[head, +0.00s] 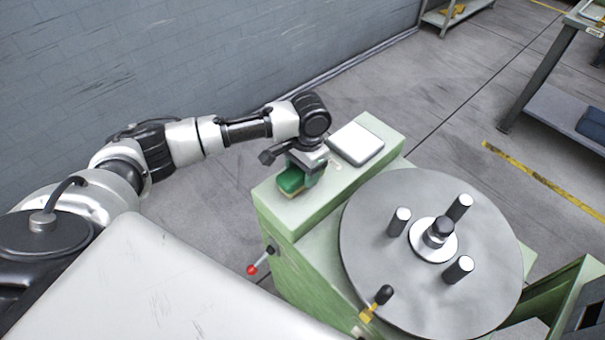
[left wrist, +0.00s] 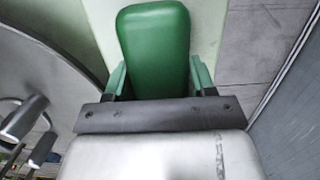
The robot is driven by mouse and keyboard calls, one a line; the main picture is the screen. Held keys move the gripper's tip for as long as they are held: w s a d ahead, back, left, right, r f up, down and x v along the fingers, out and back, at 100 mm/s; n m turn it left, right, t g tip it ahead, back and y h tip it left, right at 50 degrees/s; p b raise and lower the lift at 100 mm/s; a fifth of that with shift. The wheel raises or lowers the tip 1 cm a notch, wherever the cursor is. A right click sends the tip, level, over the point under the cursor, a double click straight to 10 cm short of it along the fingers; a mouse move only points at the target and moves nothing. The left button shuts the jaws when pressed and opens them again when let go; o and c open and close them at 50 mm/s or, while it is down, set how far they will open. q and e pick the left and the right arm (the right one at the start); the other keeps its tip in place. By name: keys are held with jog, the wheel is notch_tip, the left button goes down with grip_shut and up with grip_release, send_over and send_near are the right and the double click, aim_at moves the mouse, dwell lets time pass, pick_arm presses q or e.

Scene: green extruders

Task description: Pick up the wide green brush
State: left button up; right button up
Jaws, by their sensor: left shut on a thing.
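The wide green brush (head: 291,181) has a green top and a paler lower edge. It is at the top of the pale green machine (head: 268,196), near the left end of its narrow ledge. My left gripper (head: 308,170) is above the ledge and shut on the brush. In the left wrist view the brush's rounded green back (left wrist: 153,45) sits between the two green fingers (left wrist: 155,82). I cannot tell whether the brush still touches the ledge. My right gripper is not in view.
A white square pad (head: 356,143) lies on the ledge right of the gripper. A large grey disc (head: 375,240) with several upright pegs fills the machine's right side. A red-knobbed lever (head: 252,269) sticks out at the front. A grey wall (head: 200,50) stands behind my left arm.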

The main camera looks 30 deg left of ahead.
pick_arm(q)
jog(key=r, duration=0.3)
jog(key=shift+w+d, duration=0.1)
jog(key=shift+d, duration=0.1)
jog(key=w+d+r+b, duration=0.1)
jog(key=w+d+r, duration=0.1)
jog(key=d, duration=0.3)
jog(key=w+d+r, duration=0.1)
jog(key=d+r, duration=0.3)
jog(key=d, duration=0.1)
jog(key=shift+w+d+r+b, duration=0.25)
jog(key=shift+w+d+b, duration=0.1)
jog(key=shift+b, duration=0.05)
jog(key=o, duration=0.5)
jog(key=c, duration=0.4)
jog(key=shift+o, duration=0.2)
